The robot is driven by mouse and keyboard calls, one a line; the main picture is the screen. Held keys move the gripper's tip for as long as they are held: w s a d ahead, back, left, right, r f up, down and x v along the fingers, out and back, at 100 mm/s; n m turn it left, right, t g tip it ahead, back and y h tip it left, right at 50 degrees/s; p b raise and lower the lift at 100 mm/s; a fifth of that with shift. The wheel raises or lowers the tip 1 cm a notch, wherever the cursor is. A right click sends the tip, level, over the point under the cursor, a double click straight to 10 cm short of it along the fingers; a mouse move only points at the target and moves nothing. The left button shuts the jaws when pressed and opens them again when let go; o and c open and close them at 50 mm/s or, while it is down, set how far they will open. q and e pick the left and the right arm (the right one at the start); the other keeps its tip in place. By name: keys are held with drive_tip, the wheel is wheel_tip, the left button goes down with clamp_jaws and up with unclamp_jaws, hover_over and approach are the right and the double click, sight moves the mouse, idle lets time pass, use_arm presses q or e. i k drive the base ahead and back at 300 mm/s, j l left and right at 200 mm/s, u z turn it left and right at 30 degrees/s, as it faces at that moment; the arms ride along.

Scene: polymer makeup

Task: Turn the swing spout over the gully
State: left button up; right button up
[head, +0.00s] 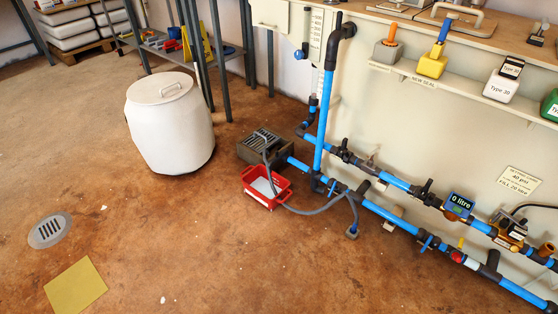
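A dark grey box with a slatted grating, which looks like the gully (280,152), stands on the floor by the wall, left of the pipework. A blue pipe (298,163) runs toward its right side, and a grey hose lies across its top. A tall blue pipe (324,120) rises to a black elbow (342,38) at the wall. A short black bent pipe (311,118) sits just left of it, above and right of the box. I cannot tell for sure which piece is the swing spout. Neither of my grippers is in view.
A red crate (247,178) stands in front of the grated box, with the grey hose (303,212) beside it. A white lidded drum (170,130) stands left. A round floor drain (49,231) and yellow mat (76,286) lie front left. The middle floor is mostly clear.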

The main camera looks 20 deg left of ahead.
sight(278, 156)
drive_tip(key=u, duration=0.75)
drive_tip(key=i+l+u, duration=0.2)
drive_tip(key=u, duration=0.2)
drive_tip(key=i+l+u, duration=0.15)
drive_tip(key=l+u, duration=0.15)
drive_tip(key=u, duration=0.15)
drive_tip(key=i+l+u, duration=0.15)
drive_tip(key=l+u, duration=0.25)
